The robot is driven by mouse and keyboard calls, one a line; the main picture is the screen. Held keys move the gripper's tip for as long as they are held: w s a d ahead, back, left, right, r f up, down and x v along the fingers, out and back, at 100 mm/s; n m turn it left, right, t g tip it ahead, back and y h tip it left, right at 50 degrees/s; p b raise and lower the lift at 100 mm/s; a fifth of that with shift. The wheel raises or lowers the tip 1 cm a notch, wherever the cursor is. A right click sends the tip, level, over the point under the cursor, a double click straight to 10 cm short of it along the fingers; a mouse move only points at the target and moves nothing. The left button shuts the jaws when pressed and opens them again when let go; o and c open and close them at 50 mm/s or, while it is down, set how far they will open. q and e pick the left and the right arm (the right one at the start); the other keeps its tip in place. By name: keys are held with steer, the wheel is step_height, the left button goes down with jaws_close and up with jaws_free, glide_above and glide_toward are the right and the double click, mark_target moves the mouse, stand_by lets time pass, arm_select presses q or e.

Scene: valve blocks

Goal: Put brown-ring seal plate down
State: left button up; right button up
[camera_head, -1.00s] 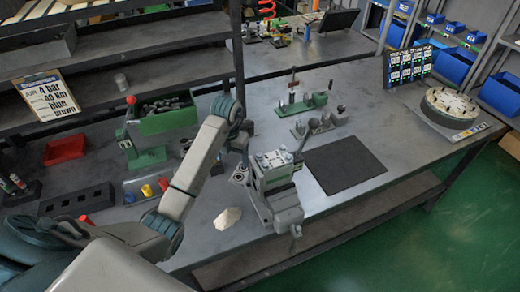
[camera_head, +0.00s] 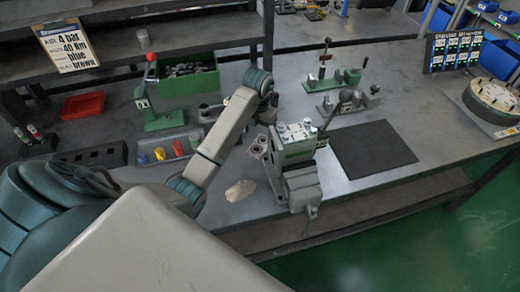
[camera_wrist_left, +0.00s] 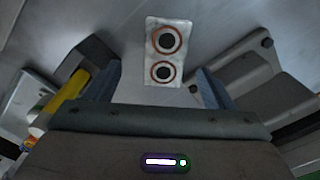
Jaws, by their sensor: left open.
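A small pale seal plate (camera_wrist_left: 164,72) with two brown-ringed dark holes shows in the left wrist view, just past and between my fingertips. In the head view the plate (camera_head: 257,147) appears flat on the grey bench, left of the grey vise-like fixture (camera_head: 295,157). My left gripper (camera_wrist_left: 158,82) is open, with a finger on each side of the plate in the picture and nothing visibly clamped. In the head view the left gripper (camera_head: 266,118) is mostly hidden by my wrist, close above the plate. My right gripper is not in view.
A black mat (camera_head: 373,149) lies right of the fixture. A crumpled beige cloth (camera_head: 240,190) lies in front. A tray of coloured parts (camera_head: 165,149) and a green-based lever tool (camera_head: 157,117) stand left. A round slotted disc (camera_head: 493,98) sits at the far right.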

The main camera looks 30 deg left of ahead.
mark_target(260, 145)
arm_select(q)
steer(key=f+b, duration=0.1)
steer(key=f, duration=0.1)
steer(key=f+b, duration=0.1)
steer(key=f, duration=0.1)
steer(key=shift+s+d+b, duration=0.1)
steer(key=shift+d+b, duration=0.25)
steer(key=shift+f, duration=0.35)
steer(key=shift+c, duration=0.3)
steer(key=c, duration=1.1)
steer(key=shift+c, duration=0.6)
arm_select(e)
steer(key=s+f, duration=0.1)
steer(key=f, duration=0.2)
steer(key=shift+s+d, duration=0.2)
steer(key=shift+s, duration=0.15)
